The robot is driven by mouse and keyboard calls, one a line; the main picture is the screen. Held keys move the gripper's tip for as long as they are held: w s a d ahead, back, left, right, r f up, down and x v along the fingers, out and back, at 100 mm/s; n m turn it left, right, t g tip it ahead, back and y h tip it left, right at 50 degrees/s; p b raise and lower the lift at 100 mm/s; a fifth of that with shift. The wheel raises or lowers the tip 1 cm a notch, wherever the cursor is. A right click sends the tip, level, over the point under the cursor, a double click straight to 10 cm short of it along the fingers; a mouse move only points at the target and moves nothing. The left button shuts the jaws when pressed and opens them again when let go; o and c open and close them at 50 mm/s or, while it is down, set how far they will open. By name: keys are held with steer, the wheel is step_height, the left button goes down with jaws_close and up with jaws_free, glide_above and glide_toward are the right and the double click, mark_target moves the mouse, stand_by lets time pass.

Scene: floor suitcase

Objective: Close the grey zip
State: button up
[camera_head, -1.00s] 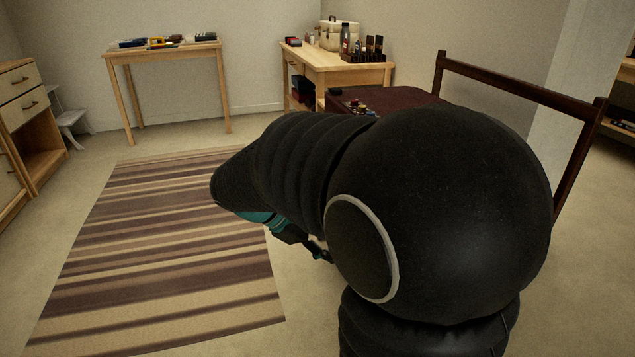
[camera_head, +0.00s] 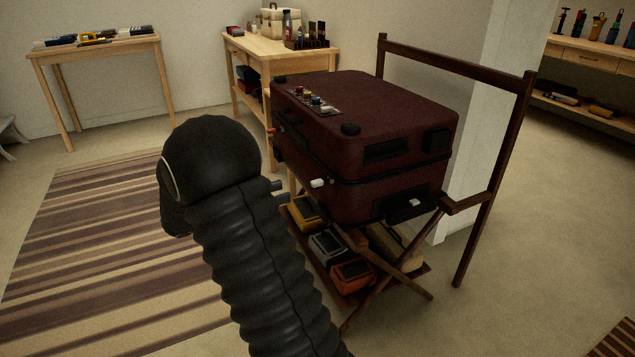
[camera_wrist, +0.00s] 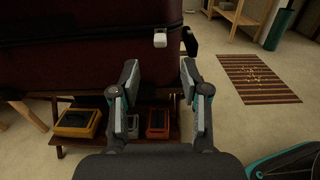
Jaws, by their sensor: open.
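A dark maroon suitcase (camera_head: 410,100) lies closed-looking on a wooden rack; a dark zip seam runs around its side. A pale tab (camera_head: 319,183) sits on the seam at its near corner, and another pale tab (camera_head: 414,203) shows lower on its right-hand side. I cannot tell surely which is the grey zip's. In the wrist view, one pale tab (camera_wrist: 160,39) hangs on the suitcase (camera_wrist: 90,42) near its right end. My gripper (camera_wrist: 160,78) is open and empty, its fingers below and apart from that tab. In the head view my arm mostly hides the gripper.
The rack's lower shelf (camera_wrist: 90,139) holds yellow, grey and orange boxes. A tall wooden rail (camera_head: 455,62) stands behind the suitcase. Several coloured knobs sit on its top. A wooden desk (camera_head: 290,55) stands behind; the striped rug (camera_head: 90,230) and floor at left are clear.

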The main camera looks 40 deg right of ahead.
mark_target(311, 184)
steer(key=x, duration=1.1)
jaws_close()
